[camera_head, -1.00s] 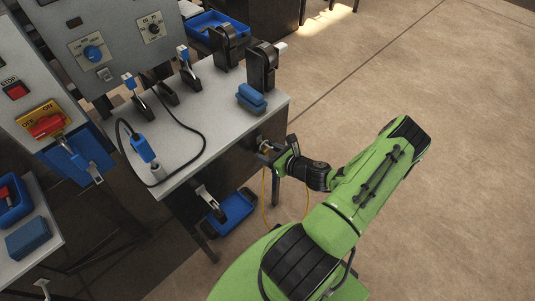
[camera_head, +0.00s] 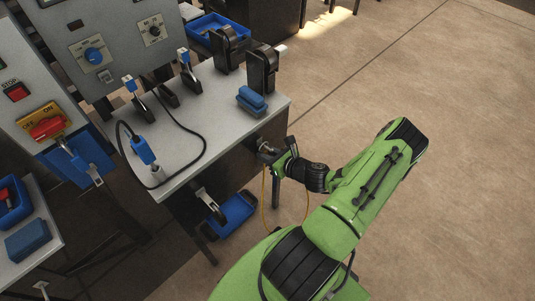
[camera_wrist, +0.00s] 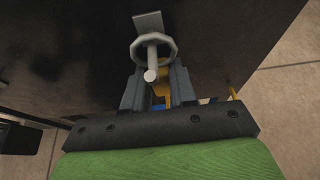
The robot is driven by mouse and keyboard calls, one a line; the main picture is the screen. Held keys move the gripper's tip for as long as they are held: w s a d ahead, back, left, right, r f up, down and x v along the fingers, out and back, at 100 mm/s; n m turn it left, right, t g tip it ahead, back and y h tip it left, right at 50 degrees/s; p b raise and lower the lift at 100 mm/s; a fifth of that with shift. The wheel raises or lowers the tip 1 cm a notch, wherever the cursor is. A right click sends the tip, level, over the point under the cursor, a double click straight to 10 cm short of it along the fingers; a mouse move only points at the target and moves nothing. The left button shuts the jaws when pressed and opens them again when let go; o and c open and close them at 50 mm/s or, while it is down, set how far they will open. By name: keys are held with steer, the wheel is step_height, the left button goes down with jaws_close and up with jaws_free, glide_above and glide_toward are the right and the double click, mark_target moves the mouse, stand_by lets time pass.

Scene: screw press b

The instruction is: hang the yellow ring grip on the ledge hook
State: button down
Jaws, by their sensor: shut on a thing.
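My gripper (camera_head: 271,152) is at the right end of the workbench, just below the top's edge. In the wrist view my gripper (camera_wrist: 158,88) is shut on the yellow ring grip (camera_wrist: 164,96); only a small yellow part shows between and behind the fingers. A thin yellow cord (camera_head: 264,200) hangs below the gripper in the head view. The ledge hook (camera_wrist: 151,62), a light grey peg with a round collar and a flat plate, lies right in front of the fingertips. Whether the ring is around the peg or beside it, I cannot tell.
The workbench top (camera_head: 215,140) carries a blue block (camera_head: 251,100), black clamps and a black cable. A blue tray (camera_head: 232,212) sits low beside the bench leg. The floor (camera_head: 450,150) to the right is clear.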

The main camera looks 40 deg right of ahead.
mark_target(266, 153)
steer(key=shift+r+p, duration=0.9)
steer(key=shift+s, duration=0.15)
steer(key=shift+s, duration=1.35)
steer(key=shift+s+d+p, duration=0.15)
steer(key=shift+s+p, duration=0.15)
steer(key=shift+s, duration=1.95)
steer(key=c, duration=1.5)
jaws_free()
steer(key=shift+c, duration=0.2)
jaws_close()
